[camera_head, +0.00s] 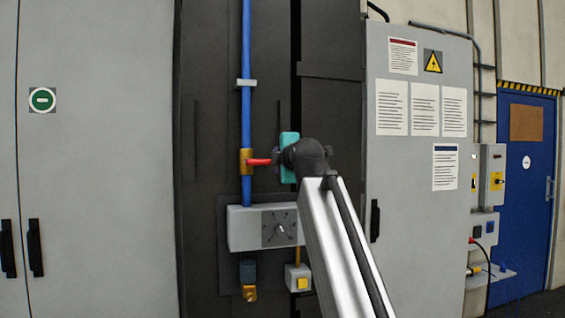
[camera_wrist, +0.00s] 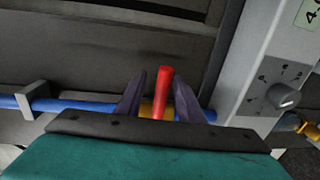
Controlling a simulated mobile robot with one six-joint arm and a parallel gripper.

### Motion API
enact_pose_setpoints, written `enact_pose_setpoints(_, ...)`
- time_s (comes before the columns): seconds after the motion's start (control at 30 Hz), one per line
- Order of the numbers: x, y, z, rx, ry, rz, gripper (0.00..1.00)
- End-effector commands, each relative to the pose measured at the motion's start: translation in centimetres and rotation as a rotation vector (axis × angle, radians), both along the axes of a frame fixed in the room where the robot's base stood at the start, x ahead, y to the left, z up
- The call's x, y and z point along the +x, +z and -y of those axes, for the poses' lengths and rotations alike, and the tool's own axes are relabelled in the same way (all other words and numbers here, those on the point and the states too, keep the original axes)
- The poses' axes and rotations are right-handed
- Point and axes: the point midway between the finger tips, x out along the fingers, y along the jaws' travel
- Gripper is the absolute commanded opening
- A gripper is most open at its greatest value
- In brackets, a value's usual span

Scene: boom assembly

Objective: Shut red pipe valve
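The red valve handle (camera_head: 260,162) sticks out to the right from a brass valve body (camera_head: 246,160) on the vertical blue pipe (camera_head: 246,120), square to the pipe. My gripper (camera_head: 276,158) is at the handle's right end, its teal body just beyond. In the wrist view the red handle (camera_wrist: 162,90) stands between the two dark fingers of my gripper (camera_wrist: 160,74). The fingers are apart, with a gap showing on each side of the handle. The brass valve body (camera_wrist: 147,110) is partly hidden behind the handle and fingers.
A grey box with a dial (camera_head: 280,230) sits just below the valve, partly behind my arm. A small box with a yellow button (camera_head: 302,283) is lower. A pipe clamp (camera_head: 246,83) is above the valve. A grey cabinet (camera_head: 400,180) stands to the right.

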Motion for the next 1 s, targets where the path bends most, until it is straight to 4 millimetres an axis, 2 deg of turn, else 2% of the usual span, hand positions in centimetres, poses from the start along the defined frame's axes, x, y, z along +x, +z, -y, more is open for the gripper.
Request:
enact_pose_setpoints(0.17, -0.4, -0.1, 0.1, 0.000, 0.000, -0.001, 0.34)
enact_pose_setpoints(0.37, -2.0, 0.0, 0.5, 0.000, 0.001, -0.001, 0.34)
enact_pose_setpoints(1.0, -11.2, 1.3, 3.1, 0.001, 0.001, 0.002, 0.34)
